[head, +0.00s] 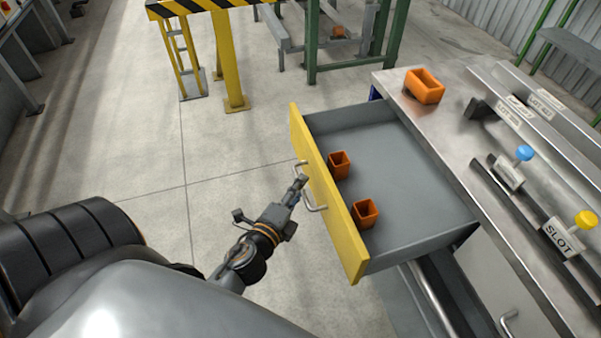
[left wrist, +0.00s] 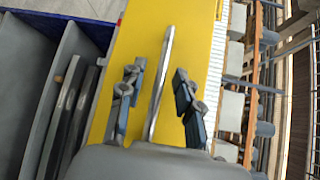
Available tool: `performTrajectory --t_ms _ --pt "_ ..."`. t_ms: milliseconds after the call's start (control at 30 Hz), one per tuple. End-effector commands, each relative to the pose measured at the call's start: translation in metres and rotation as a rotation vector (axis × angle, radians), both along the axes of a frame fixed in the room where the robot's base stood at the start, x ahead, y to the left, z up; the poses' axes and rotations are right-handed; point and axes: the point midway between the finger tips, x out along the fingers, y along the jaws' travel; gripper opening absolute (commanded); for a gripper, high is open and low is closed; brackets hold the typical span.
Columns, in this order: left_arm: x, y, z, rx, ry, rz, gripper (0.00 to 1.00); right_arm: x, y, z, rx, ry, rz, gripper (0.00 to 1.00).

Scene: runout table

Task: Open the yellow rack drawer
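The yellow-fronted drawer (head: 330,205) stands pulled far out of the steel rack, and its grey inside shows. Two orange open-topped boxes, one (head: 339,165) farther back and one (head: 365,213) nearer, sit in it behind the front. A metal bar handle (head: 317,208) is on the yellow front. My left gripper (head: 300,184) is at the handle. In the left wrist view the handle (left wrist: 163,75) runs between my two fingers (left wrist: 160,100), with a gap on each side, so the gripper is open around it. My right gripper is not in view.
The steel worktop (head: 450,115) above the drawer bears another orange box (head: 425,86), a blue knob (head: 524,153) and a yellow knob (head: 586,219). A yellow post (head: 230,60) stands at the back. The floor (head: 150,150) left of the drawer is clear.

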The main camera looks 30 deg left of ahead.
Motion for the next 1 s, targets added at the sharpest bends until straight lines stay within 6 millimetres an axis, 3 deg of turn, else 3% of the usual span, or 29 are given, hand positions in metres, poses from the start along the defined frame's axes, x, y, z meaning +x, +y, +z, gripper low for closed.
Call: performTrajectory --t_ms 200,400,1000 --pt "-0.037 -0.004 0.004 -0.003 0.004 0.005 0.34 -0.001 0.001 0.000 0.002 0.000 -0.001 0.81" --pt "-0.054 -0.006 0.007 -0.002 0.000 0.002 0.34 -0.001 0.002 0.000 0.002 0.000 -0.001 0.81" --pt "-0.056 -0.007 0.007 0.000 0.002 0.001 0.34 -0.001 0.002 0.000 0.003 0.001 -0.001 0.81"
